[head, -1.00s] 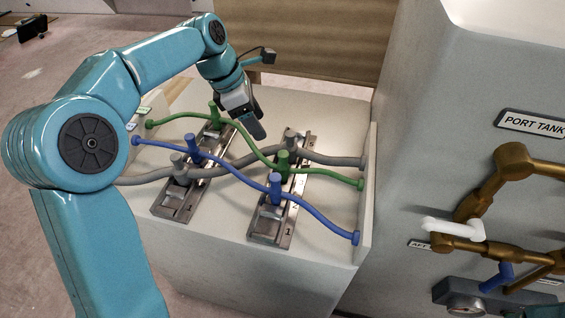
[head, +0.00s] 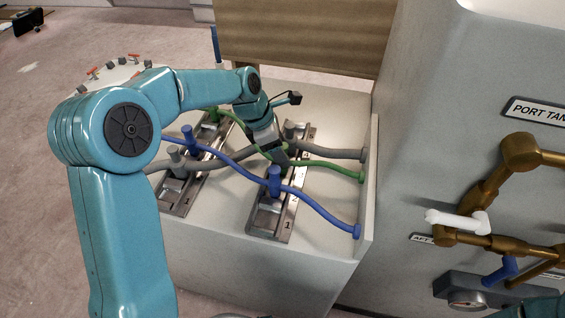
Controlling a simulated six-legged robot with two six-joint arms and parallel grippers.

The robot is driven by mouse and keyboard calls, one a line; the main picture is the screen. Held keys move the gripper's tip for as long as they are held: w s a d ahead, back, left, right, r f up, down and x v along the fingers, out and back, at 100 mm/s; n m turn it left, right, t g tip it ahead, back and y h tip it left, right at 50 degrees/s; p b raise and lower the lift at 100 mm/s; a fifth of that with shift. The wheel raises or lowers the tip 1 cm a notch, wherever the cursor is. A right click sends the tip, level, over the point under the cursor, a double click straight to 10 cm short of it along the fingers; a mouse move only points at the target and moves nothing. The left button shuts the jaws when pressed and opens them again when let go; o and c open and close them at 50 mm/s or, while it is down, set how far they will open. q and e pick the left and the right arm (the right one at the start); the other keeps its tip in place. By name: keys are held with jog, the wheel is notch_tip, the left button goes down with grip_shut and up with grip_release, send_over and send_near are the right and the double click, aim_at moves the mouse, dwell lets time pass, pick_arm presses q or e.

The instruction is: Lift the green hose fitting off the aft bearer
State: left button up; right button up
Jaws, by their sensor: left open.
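The green hose (head: 325,165) runs across two metal bearers to a green end (head: 362,177) on the right wall. Its fitting on the right-hand bearer (head: 257,226) is hidden behind my left gripper (head: 279,157). That gripper points down at the fitting's place, with its jaws open. I cannot tell whether the jaws are around the fitting or touching it. The picture does not show which bearer is the aft one. My right gripper is not in view.
A blue hose (head: 318,205) with upright blue fittings (head: 274,178) crosses close in front, and a grey hose (head: 343,154) crosses close behind. The port tank (head: 430,110) with bronze pipes (head: 520,152) stands at right. The white box top is clear toward its back right.

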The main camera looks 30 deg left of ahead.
pick_arm(q)
jog(key=x, duration=0.2)
jog(key=shift+w+d+f, duration=0.1)
jog(key=shift+d+f, duration=0.05)
jog(key=shift+f, duration=0.2)
grip_shut()
jog(key=shift+r, duration=0.1)
